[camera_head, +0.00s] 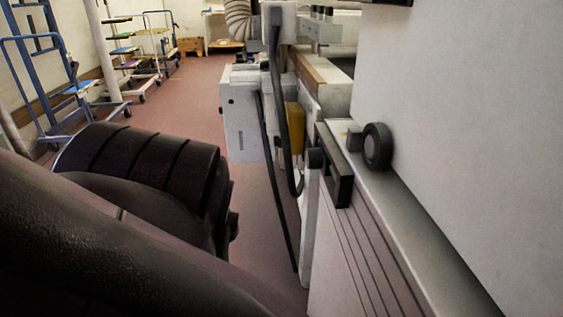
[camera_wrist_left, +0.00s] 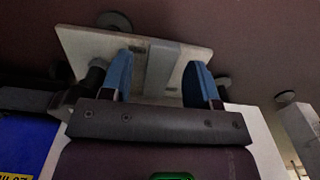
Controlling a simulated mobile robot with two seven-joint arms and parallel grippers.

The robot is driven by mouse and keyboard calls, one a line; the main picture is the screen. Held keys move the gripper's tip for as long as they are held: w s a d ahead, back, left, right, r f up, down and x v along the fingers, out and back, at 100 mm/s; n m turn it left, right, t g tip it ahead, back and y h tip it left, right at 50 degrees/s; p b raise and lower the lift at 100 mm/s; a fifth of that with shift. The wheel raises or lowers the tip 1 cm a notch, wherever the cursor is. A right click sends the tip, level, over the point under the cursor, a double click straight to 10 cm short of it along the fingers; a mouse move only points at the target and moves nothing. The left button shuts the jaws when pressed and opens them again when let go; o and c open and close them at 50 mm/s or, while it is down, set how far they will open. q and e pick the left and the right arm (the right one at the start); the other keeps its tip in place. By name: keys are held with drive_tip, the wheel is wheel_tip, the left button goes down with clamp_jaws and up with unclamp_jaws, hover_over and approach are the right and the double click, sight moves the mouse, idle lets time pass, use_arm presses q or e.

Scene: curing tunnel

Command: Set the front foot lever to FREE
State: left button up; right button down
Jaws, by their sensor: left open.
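In the left wrist view my left gripper (camera_wrist_left: 161,78) is open, with two blue fingertips spread apart. A pale grey bar (camera_wrist_left: 161,68), possibly the front foot lever, stands between the fingertips in front of a light plate (camera_wrist_left: 90,45). I see a gap between the bar and each fingertip, and cannot tell contact. No FREE marking is readable, so the lever's setting is unclear. In the head view my dark arm fills the lower left and hides what lies behind it; neither gripper shows there.
In the head view the machine's white side panel (camera_head: 460,130) with a black round knob (camera_head: 377,147) stands close on the right. A black cable (camera_head: 270,180) hangs along it. Carts (camera_head: 45,65) stand at the back left. The reddish floor (camera_head: 190,100) between is clear.

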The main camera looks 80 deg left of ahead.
use_arm(q)
wheel_tip(320, 180, up, 10)
drive_tip(key=p, duration=0.6)
drive_tip(key=shift+r, duration=0.25)
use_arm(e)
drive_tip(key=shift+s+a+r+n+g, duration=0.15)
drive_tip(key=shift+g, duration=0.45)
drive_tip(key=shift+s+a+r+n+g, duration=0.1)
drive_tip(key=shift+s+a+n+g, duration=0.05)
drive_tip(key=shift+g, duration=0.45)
